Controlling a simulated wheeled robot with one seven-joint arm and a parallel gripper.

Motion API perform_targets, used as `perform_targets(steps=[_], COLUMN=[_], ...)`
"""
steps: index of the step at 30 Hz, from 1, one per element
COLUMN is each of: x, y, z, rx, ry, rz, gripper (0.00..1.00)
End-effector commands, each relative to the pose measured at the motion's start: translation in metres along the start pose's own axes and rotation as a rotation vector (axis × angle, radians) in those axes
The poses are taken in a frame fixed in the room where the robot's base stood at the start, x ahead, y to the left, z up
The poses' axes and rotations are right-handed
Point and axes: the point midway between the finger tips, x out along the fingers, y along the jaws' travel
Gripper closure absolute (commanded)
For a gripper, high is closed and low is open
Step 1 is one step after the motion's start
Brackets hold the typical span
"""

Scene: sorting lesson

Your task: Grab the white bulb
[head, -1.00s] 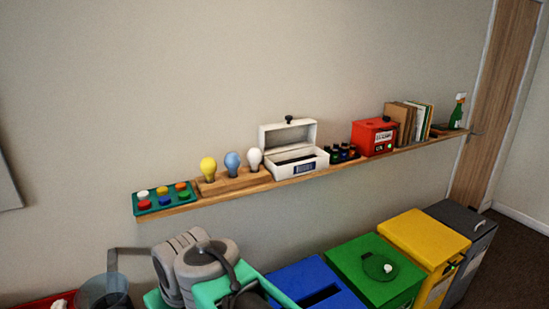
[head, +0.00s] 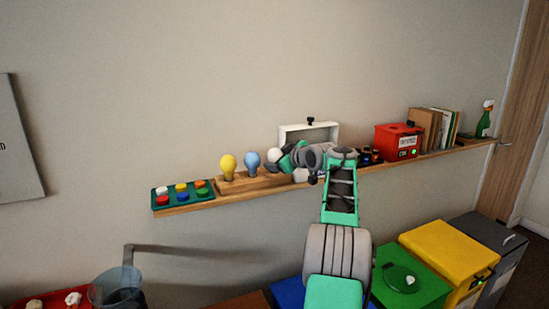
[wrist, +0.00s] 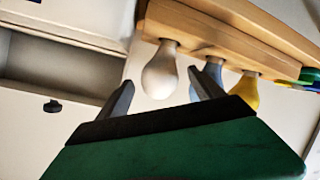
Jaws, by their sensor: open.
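The white bulb (wrist: 160,75) stands in a wooden holder (wrist: 205,32), at the end of a row beside a blue bulb and a yellow bulb. In the wrist view it lies between the two open fingers of my gripper (wrist: 160,97), nearer the left finger. I cannot tell whether either finger touches it. In the head view the white bulb (head: 274,155) shows only in part, with my gripper (head: 283,160) over it. The blue bulb (head: 252,161) and yellow bulb (head: 228,166) stand to its left.
The shelf (head: 192,205) also carries a tray of coloured buttons (head: 170,197), an open white box (head: 309,131) close to my gripper, a red box (head: 397,142), books (head: 424,130) and a spray bottle (head: 484,120). Several bins stand below, including a yellow one (head: 450,250).

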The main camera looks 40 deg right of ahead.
Motion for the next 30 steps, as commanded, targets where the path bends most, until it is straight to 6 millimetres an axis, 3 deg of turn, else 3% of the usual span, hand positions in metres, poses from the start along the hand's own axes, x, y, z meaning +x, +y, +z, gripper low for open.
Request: perform_targets(steps=[5, 12, 30], x=[0.027, 0.031, 0.031], y=[0.001, 0.0, 0.0], z=[-0.003, -0.001, 0.0], rx=[0.001, 0.001, 0.002], ry=[0.0, 0.0, -0.001], rz=[-0.002, 0.0, 0.0], gripper=[0.23, 0.23, 0.71])
